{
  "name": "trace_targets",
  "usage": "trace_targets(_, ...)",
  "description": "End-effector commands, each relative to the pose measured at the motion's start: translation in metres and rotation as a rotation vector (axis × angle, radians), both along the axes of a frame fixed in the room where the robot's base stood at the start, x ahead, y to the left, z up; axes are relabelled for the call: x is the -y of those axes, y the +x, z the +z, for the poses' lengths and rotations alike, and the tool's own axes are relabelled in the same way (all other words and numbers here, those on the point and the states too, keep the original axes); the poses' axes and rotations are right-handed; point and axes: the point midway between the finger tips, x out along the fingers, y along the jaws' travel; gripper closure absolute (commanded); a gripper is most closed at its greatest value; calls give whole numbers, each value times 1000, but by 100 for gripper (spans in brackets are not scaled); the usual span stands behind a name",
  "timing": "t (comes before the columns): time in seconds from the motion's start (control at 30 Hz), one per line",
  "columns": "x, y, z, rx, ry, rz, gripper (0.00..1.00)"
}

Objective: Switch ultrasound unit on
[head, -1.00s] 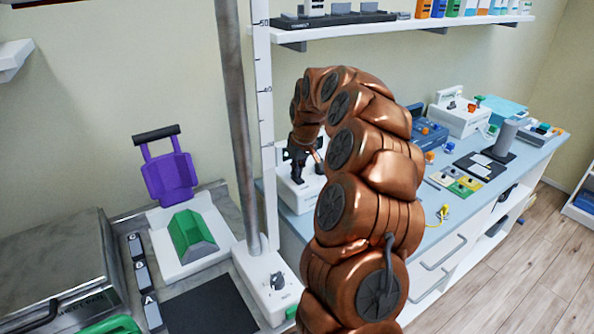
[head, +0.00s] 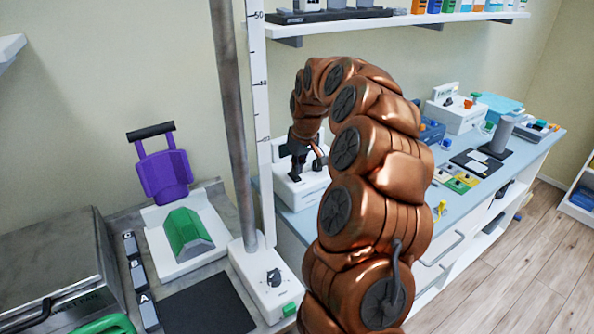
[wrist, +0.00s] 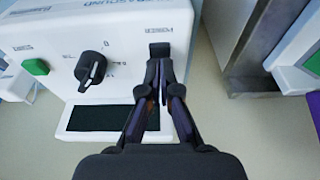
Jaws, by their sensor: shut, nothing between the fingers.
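The white ultrasound unit (wrist: 115,25) fills the upper left of the wrist view, with a label reading "POWER" above a small black switch (wrist: 159,48). The unit also stands on the blue counter in the head view (head: 312,190), partly hidden by my arm. My gripper (wrist: 160,66) is shut and empty, its fingertips pointing at the lower edge of the switch. I cannot tell whether they touch it, nor which way the switch is set. A black knob (wrist: 92,68) and a green button (wrist: 36,67) sit left of the switch.
A metal pole (head: 232,130) and a white graduated strip (head: 262,120) stand left of my gripper. The blue counter (head: 300,220) holds other units to the right. A shelf (head: 400,24) hangs above.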

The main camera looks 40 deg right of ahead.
Motion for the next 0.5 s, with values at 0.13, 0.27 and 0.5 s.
trace_targets(0.13,0,-2,31,9,-3,-1,100)
trace_targets(0.27,-1,-12,53,10,-3,0,100)
trace_targets(0.5,-2,-26,93,10,-4,0,100)
